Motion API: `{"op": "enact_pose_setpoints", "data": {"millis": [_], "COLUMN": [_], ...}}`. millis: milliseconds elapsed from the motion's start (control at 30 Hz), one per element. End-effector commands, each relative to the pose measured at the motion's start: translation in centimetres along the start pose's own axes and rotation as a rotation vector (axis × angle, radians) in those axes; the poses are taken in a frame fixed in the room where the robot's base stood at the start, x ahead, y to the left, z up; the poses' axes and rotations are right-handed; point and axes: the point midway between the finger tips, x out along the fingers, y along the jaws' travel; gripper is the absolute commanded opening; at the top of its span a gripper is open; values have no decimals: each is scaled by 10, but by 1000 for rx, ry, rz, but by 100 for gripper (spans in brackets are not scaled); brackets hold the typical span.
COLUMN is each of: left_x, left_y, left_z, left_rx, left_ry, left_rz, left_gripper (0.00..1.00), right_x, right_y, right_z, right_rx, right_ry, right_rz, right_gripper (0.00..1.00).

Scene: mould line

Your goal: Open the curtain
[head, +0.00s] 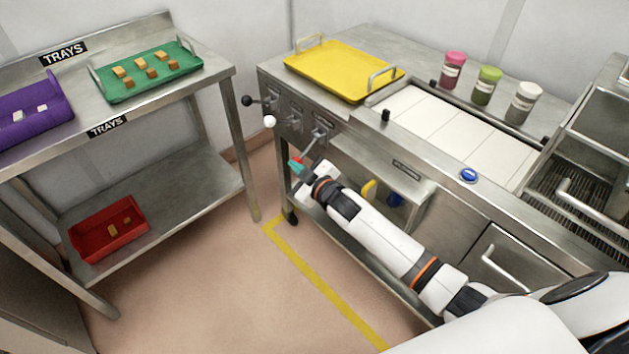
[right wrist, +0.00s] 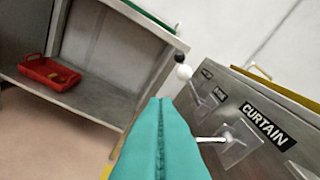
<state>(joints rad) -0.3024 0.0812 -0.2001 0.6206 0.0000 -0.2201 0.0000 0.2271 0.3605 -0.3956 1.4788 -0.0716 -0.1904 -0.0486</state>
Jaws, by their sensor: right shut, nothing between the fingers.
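The curtain lever (head: 309,146) is on the front of the steel machine, the nearest of a row of levers, with a reddish end. In the right wrist view its plate carries a black CURTAIN label (right wrist: 268,124), and its pale rod (right wrist: 210,139) runs left until the fingers hide its end. My right gripper (head: 295,167) is at the lever's end, its teal fingers (right wrist: 161,140) shut together with nothing between them. I cannot tell whether they touch the lever. My left gripper is not in view.
Levers with a white knob (head: 270,122) and a black knob (head: 247,100) stick out beside it. A yellow tray (head: 345,71) and several jars are on the machine. A steel rack (head: 160,185) with trays stands left. Floor between is clear.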

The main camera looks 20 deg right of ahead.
Motion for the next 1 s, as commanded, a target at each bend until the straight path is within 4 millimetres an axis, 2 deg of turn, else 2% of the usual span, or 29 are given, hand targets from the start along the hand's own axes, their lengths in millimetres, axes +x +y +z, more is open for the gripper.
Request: {"op": "enact_pose_setpoints", "data": {"millis": [100,200,433,600,1000], "left_x": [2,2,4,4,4], "left_y": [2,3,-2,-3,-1], "left_z": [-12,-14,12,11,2], "left_rx": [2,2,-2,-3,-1], "left_ry": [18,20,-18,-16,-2], "left_rz": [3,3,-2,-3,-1], "left_gripper": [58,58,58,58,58], "right_x": [-25,-45,-79,-87,-88], "right_y": [3,4,6,6,6], "right_z": [-4,-5,-5,-4,-4], "right_rx": [-1,-1,0,-1,0], "right_ry": [3,5,4,4,3], "right_rz": [2,2,2,1,0], "right_gripper": [0,0,0,0,0]}}
